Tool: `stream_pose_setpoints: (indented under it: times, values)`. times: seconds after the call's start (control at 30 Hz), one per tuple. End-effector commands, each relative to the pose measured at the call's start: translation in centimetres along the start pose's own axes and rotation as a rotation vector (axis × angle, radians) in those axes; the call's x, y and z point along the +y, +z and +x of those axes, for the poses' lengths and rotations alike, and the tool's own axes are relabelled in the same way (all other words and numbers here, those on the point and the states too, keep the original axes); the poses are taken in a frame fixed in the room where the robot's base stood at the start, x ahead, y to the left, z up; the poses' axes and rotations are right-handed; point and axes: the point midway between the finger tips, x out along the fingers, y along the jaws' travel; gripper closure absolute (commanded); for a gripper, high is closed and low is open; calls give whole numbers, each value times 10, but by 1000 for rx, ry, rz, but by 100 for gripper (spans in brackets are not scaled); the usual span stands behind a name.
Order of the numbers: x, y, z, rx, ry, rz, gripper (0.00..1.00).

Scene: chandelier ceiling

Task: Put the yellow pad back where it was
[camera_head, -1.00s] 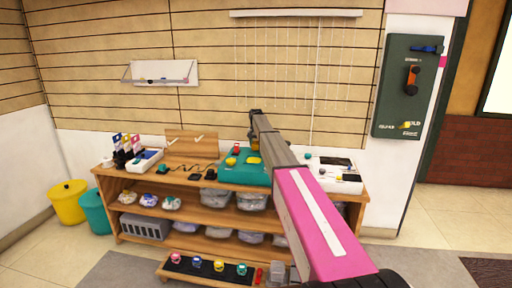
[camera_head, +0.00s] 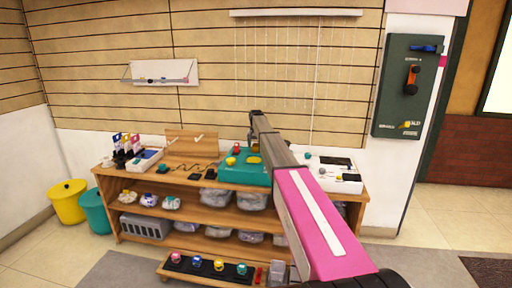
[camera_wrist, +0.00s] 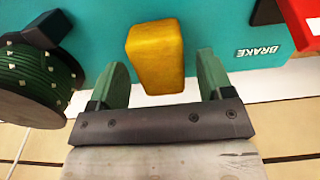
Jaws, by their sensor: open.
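The yellow pad (camera_wrist: 155,55) is a rounded block against the teal case in the wrist view. It lies between the two green fingers of my gripper (camera_wrist: 160,72), with a clear gap on both sides. My gripper is open and holds nothing. In the head view my arm reaches over the shelf bench, and my gripper (camera_head: 255,135) is above the back of the teal case (camera_head: 240,178). Small yellow parts show on and near the case there, but I cannot tell which is the pad.
A red block (camera_wrist: 303,22) sits beside the BRAKE label, and a dark green spool (camera_wrist: 40,85) is at the left in the wrist view. The wooden bench (camera_head: 215,198) also holds a white tray (camera_head: 146,160) and a white device (camera_head: 338,183). The wall is close behind.

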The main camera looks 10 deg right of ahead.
Motion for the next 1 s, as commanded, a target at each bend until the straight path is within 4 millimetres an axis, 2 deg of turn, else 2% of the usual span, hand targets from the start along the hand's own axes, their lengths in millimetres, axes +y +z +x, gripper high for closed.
stream_pose_setpoints:
  times: [0.4, 0.6, 0.77, 1.0]
  values:
    - [0, 0, -79, 2, 0, 0, 27]
    - [0, 0, -106, 1, 0, 0, 27]
    - [0, 0, -114, 0, 0, 0, 27]
    - [0, 0, -115, 0, 0, 0, 27]
